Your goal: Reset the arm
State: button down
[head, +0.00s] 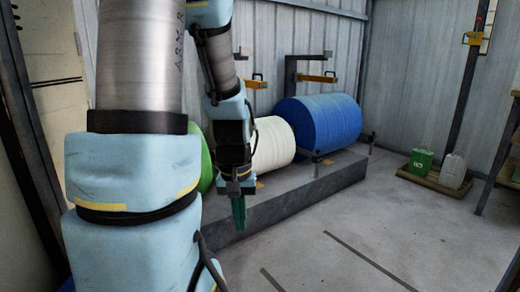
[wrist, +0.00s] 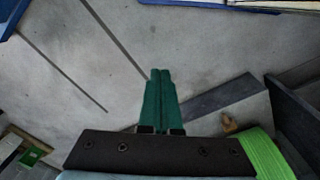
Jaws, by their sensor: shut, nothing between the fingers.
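My arm stands large in the left half of the head view, with light blue covers over metal tubes. My gripper (head: 239,213) points down in front of the grey plinth, its green fingers together. In the wrist view my gripper (wrist: 160,72) shows its two green fingers side by side, touching, with nothing between them. Bare grey floor lies below the fingertips.
A blue roll (head: 318,124), a white roll (head: 272,143) and a partly hidden green roll (head: 207,165) rest on the grey plinth (head: 300,195). A green can (head: 421,161) and a white jug (head: 453,170) stand at right. The floor (head: 370,225) between is clear.

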notch_tip(320, 180, up, 32)
jog(key=a+t+p, duration=0.1)
jog(key=a+p, duration=0.1)
jog(key=p, duration=2.8)
jog(key=shift+s+r+m, duration=0.25)
jog(key=shift+s+m, duration=0.05)
jog(key=shift+s, duration=0.05)
